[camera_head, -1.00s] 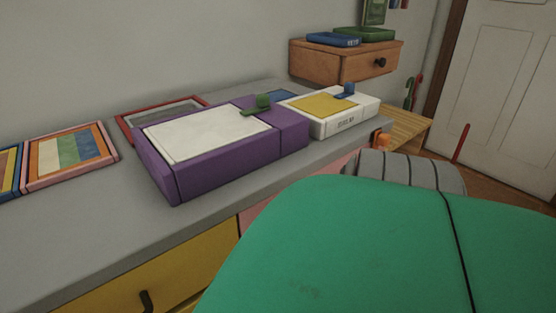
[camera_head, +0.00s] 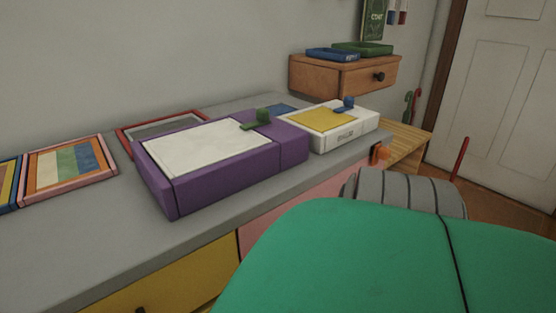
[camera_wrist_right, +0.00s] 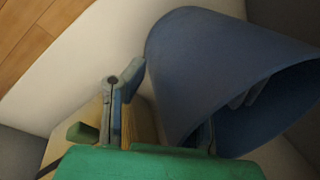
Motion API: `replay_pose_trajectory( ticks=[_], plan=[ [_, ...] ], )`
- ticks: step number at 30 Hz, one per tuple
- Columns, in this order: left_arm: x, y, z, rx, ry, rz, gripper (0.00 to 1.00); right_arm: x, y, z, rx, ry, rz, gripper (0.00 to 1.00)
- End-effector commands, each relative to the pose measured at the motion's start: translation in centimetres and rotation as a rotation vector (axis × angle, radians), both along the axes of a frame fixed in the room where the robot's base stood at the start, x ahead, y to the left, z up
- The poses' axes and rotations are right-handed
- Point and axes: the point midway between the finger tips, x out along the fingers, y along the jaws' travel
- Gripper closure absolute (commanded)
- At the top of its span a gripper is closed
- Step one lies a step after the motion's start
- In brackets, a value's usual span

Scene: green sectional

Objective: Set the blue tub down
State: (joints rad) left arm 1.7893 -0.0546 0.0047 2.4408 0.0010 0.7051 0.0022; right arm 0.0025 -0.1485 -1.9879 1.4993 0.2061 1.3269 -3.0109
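The blue tub (camera_wrist_right: 190,65) fills much of the right wrist view, tilted, with its open mouth toward the lower right. My right gripper (camera_wrist_right: 190,82) straddles its wall: one grey-blue finger lies against the outside on the left, and grey finger parts show inside the mouth. The grip appears shut on the wall, though part of the contact is hidden. The tub does not show in the head view. My left gripper is in neither view.
The grey counter (camera_head: 95,240) holds a large purple box (camera_head: 240,175), a white box with a yellow top (camera_head: 345,128), and framed panels (camera_head: 70,168) at left. A wooden drawer unit (camera_head: 340,75) with trays stands behind. The counter's front strip is bare.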

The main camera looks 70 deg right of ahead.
Motion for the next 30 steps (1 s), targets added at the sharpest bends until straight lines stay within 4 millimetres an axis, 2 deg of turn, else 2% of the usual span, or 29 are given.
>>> replay_pose_trajectory(
  ticks=[9, 15, 21, 30],
  plan=[
    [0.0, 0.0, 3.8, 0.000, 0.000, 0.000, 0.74, -1.6, -0.5, 6.6, -0.003, 0.000, -0.001, 0.74],
    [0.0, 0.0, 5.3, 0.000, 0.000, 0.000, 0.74, -2.6, -0.7, 10.0, -0.001, 0.000, 0.000, 0.74],
    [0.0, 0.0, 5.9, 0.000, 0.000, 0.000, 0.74, -3.0, -0.8, 11.4, -0.001, 0.000, 0.000, 0.74],
    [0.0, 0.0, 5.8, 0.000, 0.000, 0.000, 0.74, -3.0, -0.8, 11.5, 0.000, 0.000, 0.000, 0.74]
  ],
)
